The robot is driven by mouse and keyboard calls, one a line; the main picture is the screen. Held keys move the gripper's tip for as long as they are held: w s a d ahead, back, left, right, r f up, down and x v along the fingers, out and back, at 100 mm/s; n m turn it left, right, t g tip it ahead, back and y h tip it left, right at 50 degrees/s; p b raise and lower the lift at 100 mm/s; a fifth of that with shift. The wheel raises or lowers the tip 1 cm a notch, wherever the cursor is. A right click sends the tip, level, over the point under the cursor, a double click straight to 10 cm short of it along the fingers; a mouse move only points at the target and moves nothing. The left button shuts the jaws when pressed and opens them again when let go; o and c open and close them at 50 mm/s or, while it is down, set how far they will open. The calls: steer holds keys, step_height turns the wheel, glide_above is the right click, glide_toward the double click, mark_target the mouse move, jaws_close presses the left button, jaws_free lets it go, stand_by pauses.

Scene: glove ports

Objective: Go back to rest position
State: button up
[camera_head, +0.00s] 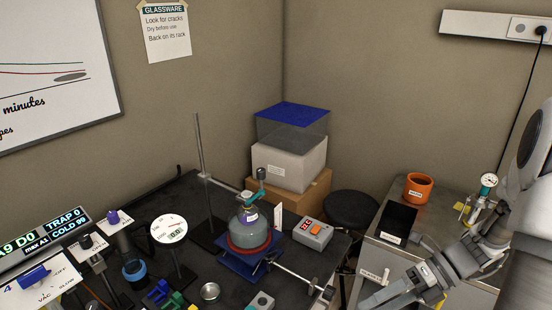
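My arm comes in from the right edge, and my gripper (384,294) is low in the picture, in front of the grey bench on the right. Its fingers point left and down, toward the gap beside the black table. The gap between the fingertips is too small and angled to make out, so I cannot tell whether it is open or holds anything. A round flask (250,236) sits in a red ring on a blue stand, apart from my gripper.
The black table (330,252) carries a metal stand, a dial gauge, a grey box with a red display (312,234) and several small parts. An orange pot (418,187), a black bin (398,219) and a pressure gauge (488,181) are on the right bench. A dark stool (353,208) stands between.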

steer(key=s+a+r+n+t+h, duration=0.3)
steer(key=r+n, duration=0.6)
steer(key=n, duration=0.7)
steer(key=s+a+r+n+t+h, duration=0.3)
steer(key=r+n+h, duration=0.4)
steer(key=n, duration=1)
steer(key=shift+s+a+r+t+h, duration=0.15)
steer(key=shift+r+t+h, duration=0.25)
steer(key=shift+r+t, duration=0.35)
steer(key=shift+r, duration=0.1)
